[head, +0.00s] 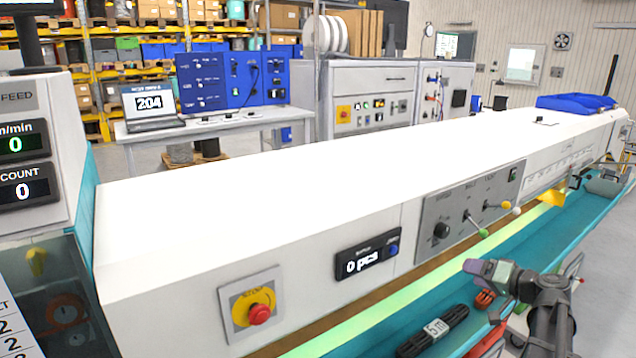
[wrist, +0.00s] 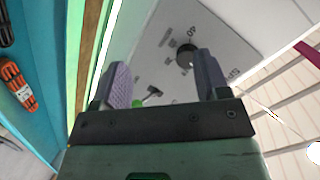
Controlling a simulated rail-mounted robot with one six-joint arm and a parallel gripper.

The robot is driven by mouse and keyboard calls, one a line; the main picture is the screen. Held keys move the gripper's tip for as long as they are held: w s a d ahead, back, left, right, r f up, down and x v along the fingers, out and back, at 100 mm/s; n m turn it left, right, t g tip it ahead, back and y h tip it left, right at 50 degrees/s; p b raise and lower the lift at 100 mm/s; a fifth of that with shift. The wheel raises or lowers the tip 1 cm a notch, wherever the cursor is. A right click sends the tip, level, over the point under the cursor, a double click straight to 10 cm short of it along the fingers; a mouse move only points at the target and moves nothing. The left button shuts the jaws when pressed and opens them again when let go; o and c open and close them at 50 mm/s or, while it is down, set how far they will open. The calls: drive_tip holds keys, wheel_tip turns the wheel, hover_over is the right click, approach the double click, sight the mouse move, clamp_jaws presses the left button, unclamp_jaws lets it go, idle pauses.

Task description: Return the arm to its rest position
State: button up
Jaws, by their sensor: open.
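My gripper (head: 478,268) is in front of the long white machine, at the right of the head view, with my dark arm below and behind it. In the wrist view my gripper (wrist: 163,80) has its two grey-purple fingers wide apart, with nothing between them. Past the fingers is the machine's grey control panel (wrist: 165,72), with a black knob and a green-tipped lever. In the head view this panel (head: 470,212) is on the machine's front face, up and left of the gripper.
An orange cable bundle (head: 484,299) and a black labelled bundle (head: 433,330) lie on the teal surface below the machine. The orange bundle also shows in the wrist view (wrist: 18,84). Coloured levers (head: 483,233) stick out from the panel. The machine's white top (head: 300,190) is mostly clear.

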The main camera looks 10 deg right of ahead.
drive_tip(key=s+a+f+g+h+p, duration=0.25)
drive_tip(key=s+a+g, duration=0.2)
drive_tip(key=a, duration=0.45)
drive_tip(key=s+a+f+g+h+p, duration=0.1)
drive_tip(key=s+a+f+g+p, duration=0.1)
drive_tip(key=s+a+f+g, duration=0.35)
drive_tip(key=s+a+r+n+g+h+p, duration=0.1)
drive_tip(key=a+r+n, duration=0.1)
drive_tip(key=a, duration=0.7)
drive_tip(key=s+a+r+n+g+h+p, duration=0.2)
drive_tip(key=a, duration=0.7)
drive_tip(key=shift+p, duration=0.3)
